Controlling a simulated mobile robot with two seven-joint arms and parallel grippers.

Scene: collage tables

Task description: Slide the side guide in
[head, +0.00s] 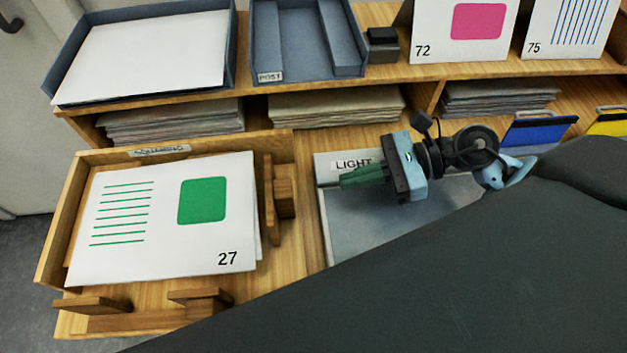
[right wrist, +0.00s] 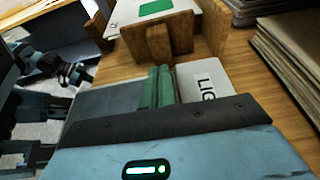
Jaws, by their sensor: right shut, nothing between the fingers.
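The wooden side guide (head: 269,199) stands upright along the right side of a stack of sheets, with a block-like handle (head: 285,191) on its outer face. The top sheet (head: 165,250) is marked 27 and has a green square. The guide also shows at the top of the right wrist view (right wrist: 183,12), its handle (right wrist: 158,44) facing me. My right gripper (head: 330,184) is shut and empty, its green fingers pointing left at the handle, just right of it. A small gap seems to separate them. The fingertips also show in the right wrist view (right wrist: 160,72).
The sheets lie in a wooden tray (head: 62,215) with low wooden stops (head: 92,305) at the front. A tray labelled LIGHT (head: 322,225) lies below my right gripper. A shelf (head: 290,82) with paper stacks and upright cards runs behind. Bare wood separates the two trays.

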